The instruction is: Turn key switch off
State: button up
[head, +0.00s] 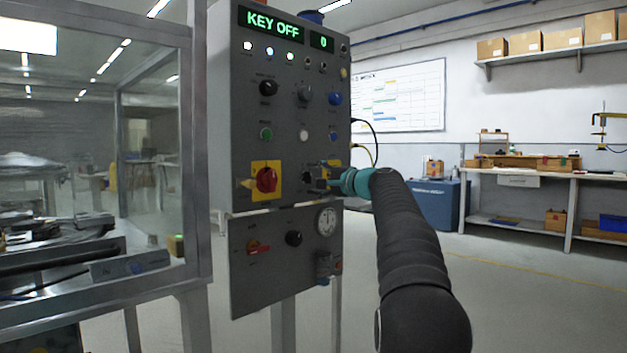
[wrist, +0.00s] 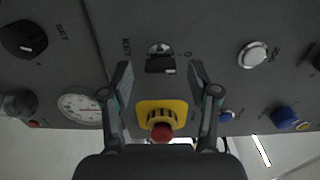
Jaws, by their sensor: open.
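The key switch (wrist: 161,50) is on the grey panel in the wrist view, a round metal lock with a black key (wrist: 160,65) in it. The marks KEY and 0 flank it. My gripper (wrist: 160,72) is open, one finger on each side of the key, with a gap to it on both sides. In the head view my gripper (head: 319,178) is at the panel's lower right and hides the key switch. The panel's display (head: 271,23) reads KEY OFF in green, and the small display (head: 321,42) reads 0.
In the wrist view a red mushroom button (wrist: 161,131) on a yellow base stands out close to my fingers. A red rotary switch (head: 266,180) sits left of my gripper, and a gauge (head: 326,221) below. A glazed frame (head: 190,150) stands left. The floor on the right is clear.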

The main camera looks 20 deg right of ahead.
jog(key=v, duration=1.1)
